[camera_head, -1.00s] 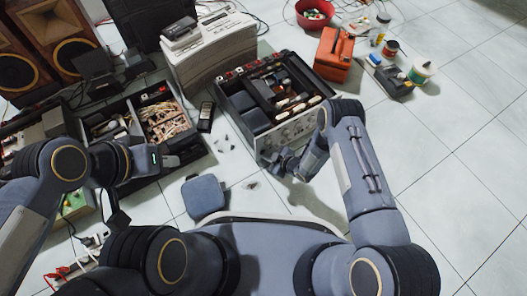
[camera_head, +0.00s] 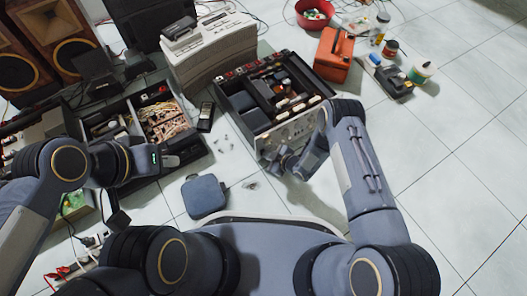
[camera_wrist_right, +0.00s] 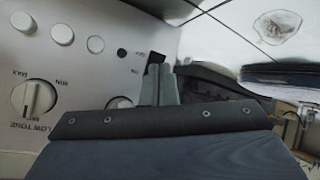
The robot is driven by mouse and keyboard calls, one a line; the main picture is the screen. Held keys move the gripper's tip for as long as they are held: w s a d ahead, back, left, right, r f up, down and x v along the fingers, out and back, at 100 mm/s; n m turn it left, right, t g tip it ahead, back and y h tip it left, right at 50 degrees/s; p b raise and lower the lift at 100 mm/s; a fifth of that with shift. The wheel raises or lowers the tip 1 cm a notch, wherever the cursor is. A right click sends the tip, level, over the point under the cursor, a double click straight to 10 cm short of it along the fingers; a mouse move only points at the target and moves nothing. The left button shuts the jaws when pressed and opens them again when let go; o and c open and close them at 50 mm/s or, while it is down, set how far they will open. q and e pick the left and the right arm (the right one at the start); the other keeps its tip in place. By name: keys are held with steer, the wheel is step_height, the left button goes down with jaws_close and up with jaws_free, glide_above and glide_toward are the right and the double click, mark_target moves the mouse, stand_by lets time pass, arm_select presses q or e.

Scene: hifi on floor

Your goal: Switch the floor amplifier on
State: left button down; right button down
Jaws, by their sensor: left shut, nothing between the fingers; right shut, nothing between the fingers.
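The floor amplifier (camera_head: 234,101) stands open-topped on the tiles in the middle of the head view, its silver front panel (camera_head: 288,134) facing me. In the right wrist view the panel (camera_wrist_right: 85,70) shows several round knobs, a large LOW TONE knob (camera_wrist_right: 33,97) and small lettering. My left gripper (camera_head: 170,160) is shut and empty, over the left equipment.
An orange box (camera_head: 334,54) stands right of the amplifier. A white machine (camera_head: 212,55) stands behind it. Another opened unit (camera_head: 165,120) lies left, with a handset (camera_head: 206,116) between. A blue pad (camera_head: 204,196) lies near my base. The right-hand floor is mostly clear.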

steer(key=shift+s, duration=0.15)
steer(key=shift+s+d, duration=0.4)
steer(key=shift+s, duration=0.05)
steer(key=shift+f, duration=0.1)
steer(key=shift+s+d+f+p, duration=0.15)
steer(key=shift+s+d+p, duration=0.15)
steer(key=shift+s+d, duration=0.6)
steer(key=shift+s+d+f+p, duration=0.15)
steer(key=shift+s+d+p, duration=0.15)
steer(key=shift+s+d, duration=0.6)
steer(key=shift+s+a, duration=0.25)
steer(key=shift+a, duration=0.05)
